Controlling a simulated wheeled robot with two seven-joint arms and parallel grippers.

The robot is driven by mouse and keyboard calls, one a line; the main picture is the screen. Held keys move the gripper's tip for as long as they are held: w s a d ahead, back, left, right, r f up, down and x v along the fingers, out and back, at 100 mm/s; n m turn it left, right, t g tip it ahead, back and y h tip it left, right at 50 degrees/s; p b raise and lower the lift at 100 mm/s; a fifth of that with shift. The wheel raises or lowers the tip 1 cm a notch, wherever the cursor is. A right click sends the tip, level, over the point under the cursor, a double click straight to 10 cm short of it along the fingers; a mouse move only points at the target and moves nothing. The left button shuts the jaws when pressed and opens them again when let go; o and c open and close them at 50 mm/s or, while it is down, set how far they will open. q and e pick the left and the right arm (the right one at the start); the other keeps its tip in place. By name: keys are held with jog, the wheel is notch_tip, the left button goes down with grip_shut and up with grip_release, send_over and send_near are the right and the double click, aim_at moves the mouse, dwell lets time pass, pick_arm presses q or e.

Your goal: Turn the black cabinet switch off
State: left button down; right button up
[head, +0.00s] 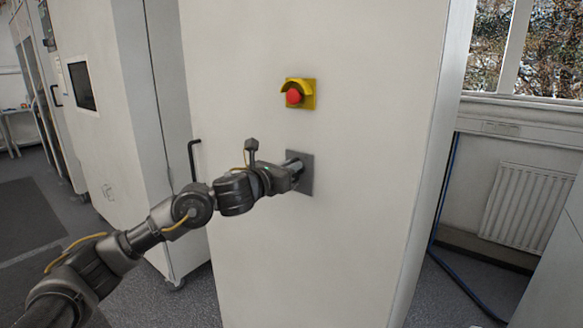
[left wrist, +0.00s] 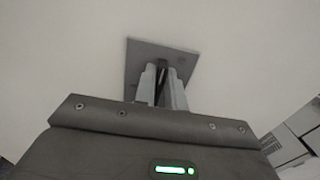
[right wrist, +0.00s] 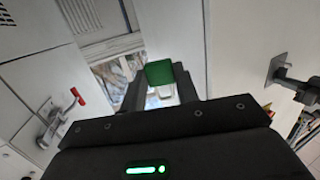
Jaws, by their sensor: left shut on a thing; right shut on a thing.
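The black cabinet switch sits on a square grey plate (head: 307,180) on the white cabinet's front, below a red button. In the left wrist view the grey plate (left wrist: 195,62) lies straight ahead, and the dark switch handle (left wrist: 162,72) shows as a narrow strip between the fingers. My left gripper (head: 296,168) is at the plate, its fingers shut on the handle, which they mostly hide. My right gripper (right wrist: 159,85) shows only in its own wrist view, away from the switch, shut on a green block (right wrist: 159,72).
A red emergency button (head: 293,96) on a yellow mount is above the switch. A black door handle (head: 193,160) is on the left. A radiator (head: 528,208) and a blue cable (head: 440,205) are at right. A red-tipped lever (right wrist: 76,96) shows in the right wrist view.

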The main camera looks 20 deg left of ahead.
pick_arm(q)
jog(key=shift+n, duration=0.4)
jog(key=shift+w+a+f+n+p, duration=0.1)
jog(key=shift+a+f+n+p, duration=0.3)
jog(key=shift+n, duration=2.45)
jog(key=shift+w+a+f+n+p, duration=0.15)
jog(key=shift+n+p, duration=0.4)
jog(key=shift+n, duration=2.35)
jog(key=shift+w+a+f+n+p, duration=0.1)
jog(key=shift+a+f+n+p, duration=0.3)
jog(key=shift+n, duration=2.45)
jog(key=shift+d+r, duration=0.1)
jog(key=shift+d, duration=0.1)
jog(key=c, duration=1.5)
grip_release()
jog(key=shift+o, duration=0.2)
